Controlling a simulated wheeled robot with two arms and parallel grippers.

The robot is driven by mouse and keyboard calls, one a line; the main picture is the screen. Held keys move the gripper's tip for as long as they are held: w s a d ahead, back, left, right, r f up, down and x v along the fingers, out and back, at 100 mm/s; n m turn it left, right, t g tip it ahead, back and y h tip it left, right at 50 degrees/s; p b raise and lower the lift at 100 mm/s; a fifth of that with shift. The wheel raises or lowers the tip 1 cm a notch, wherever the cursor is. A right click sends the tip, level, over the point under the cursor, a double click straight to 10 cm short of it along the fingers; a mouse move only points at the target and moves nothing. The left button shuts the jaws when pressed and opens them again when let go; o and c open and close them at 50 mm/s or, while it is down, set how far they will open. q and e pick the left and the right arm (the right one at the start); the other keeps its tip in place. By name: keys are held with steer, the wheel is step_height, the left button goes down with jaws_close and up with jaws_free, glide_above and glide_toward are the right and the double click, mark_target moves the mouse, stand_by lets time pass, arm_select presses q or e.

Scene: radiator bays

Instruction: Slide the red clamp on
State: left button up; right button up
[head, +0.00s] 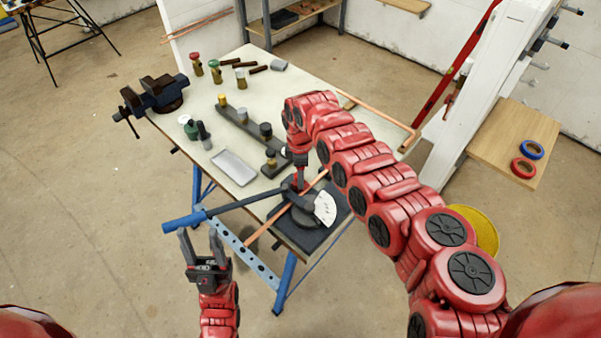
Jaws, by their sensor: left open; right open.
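A small red-topped brass piece (196,64) stands upright at the far left of the workbench; I cannot tell for sure that it is the red clamp. A pipe bender (308,212) with a white dial plate and a long blue-ended handle sits at the bench's near edge. A copper pipe (262,230) runs through it. My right gripper (298,186) reaches down over the bender; its fingertips are small and partly lost against it. My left gripper (200,236) is open and empty, in front of the bench, below the blue handle end.
A green-topped piece (215,70) and a white-topped piece (240,78) stand beside the red-topped one. A vise (158,93) is at the left corner. A dark rack (246,128) and a grey tray (234,167) lie mid-bench.

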steer(key=shift+a+r, duration=0.1)
steer(key=shift+r, duration=0.1)
step_height(320, 180, up, 17)
steer(key=b, duration=0.5)
steer(key=shift+b, duration=0.35)
